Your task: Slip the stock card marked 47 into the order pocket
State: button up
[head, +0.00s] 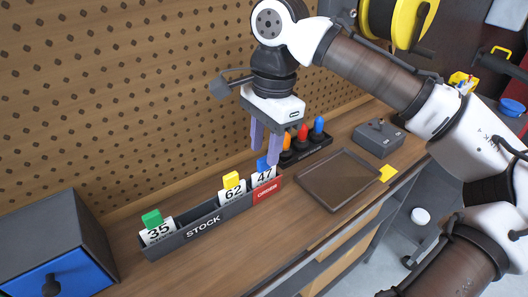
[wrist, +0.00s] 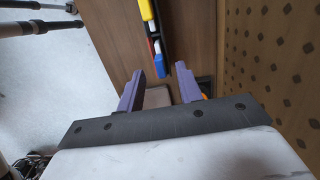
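The stock card marked 47 (head: 264,176), white with a blue tab, stands upright behind the red ORDER label (head: 267,190) at the right end of the dark stock rack (head: 204,228). It appears to sit in the order pocket; its lower edge is hidden. My gripper (head: 265,157) points down just above it, with purple fingers apart and nothing held. The right fingertip is close to the blue tab; I cannot tell whether they touch.
Card 62 (head: 233,193) with a yellow tab and card 35 (head: 158,231) with a green tab stand in the rack. A holder with coloured-handled tools (head: 305,151) is behind, with a brown tray (head: 338,181) to the right. A grey-blue drawer box (head: 55,250) is at left; pegboard rises behind.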

notch_tip(320, 180, up, 11)
jog(key=d, duration=0.1)
jog(key=shift+w, duration=0.4)
jog(key=shift+r, duration=0.15)
